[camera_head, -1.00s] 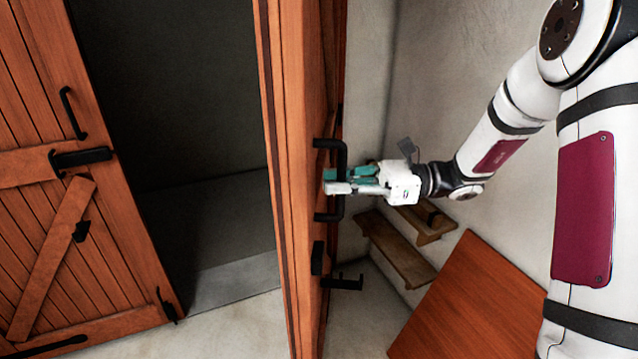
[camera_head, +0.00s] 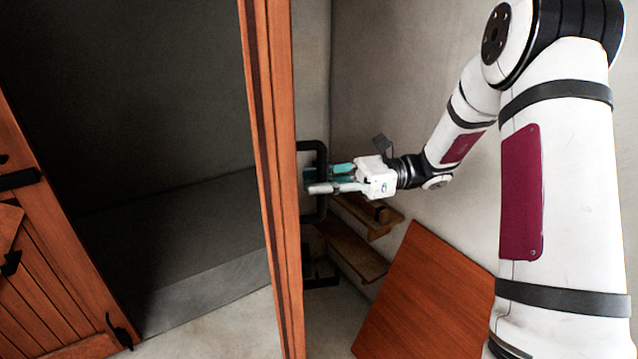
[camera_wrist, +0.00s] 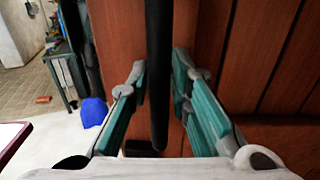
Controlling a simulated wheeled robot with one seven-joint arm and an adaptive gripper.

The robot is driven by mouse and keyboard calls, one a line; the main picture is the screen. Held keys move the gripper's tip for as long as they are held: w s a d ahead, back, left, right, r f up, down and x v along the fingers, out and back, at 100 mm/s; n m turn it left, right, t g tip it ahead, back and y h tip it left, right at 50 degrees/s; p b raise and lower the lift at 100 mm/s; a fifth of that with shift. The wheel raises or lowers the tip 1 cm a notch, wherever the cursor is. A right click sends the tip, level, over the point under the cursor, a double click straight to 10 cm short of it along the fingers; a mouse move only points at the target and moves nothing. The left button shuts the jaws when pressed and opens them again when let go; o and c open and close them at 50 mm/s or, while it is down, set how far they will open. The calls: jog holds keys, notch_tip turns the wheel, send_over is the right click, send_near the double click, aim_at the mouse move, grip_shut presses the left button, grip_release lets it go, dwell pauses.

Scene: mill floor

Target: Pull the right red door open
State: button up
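The right red door (camera_head: 268,180) stands open and shows almost edge-on in the head view. Its black bar handle (camera_head: 321,160) sticks out on the right side; the upright bar also shows in the wrist view (camera_wrist: 158,80). My gripper (camera_head: 312,180) is at the handle. In the wrist view its teal-padded fingers (camera_wrist: 158,72) stand on either side of the bar, open, with a small gap on each side. The left red door (camera_head: 45,265) is at the left edge, with a dark opening (camera_head: 150,130) between the doors.
A brown board (camera_head: 430,290) leans against the wall right of the door, near my arm. Wooden steps or shelves (camera_head: 352,250) are behind my gripper. The wrist view shows a blue object (camera_wrist: 94,111) on the floor.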

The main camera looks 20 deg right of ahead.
jog(key=shift+o, duration=0.7)
jog(key=d, duration=1.2)
jog(key=shift+s, duration=0.35)
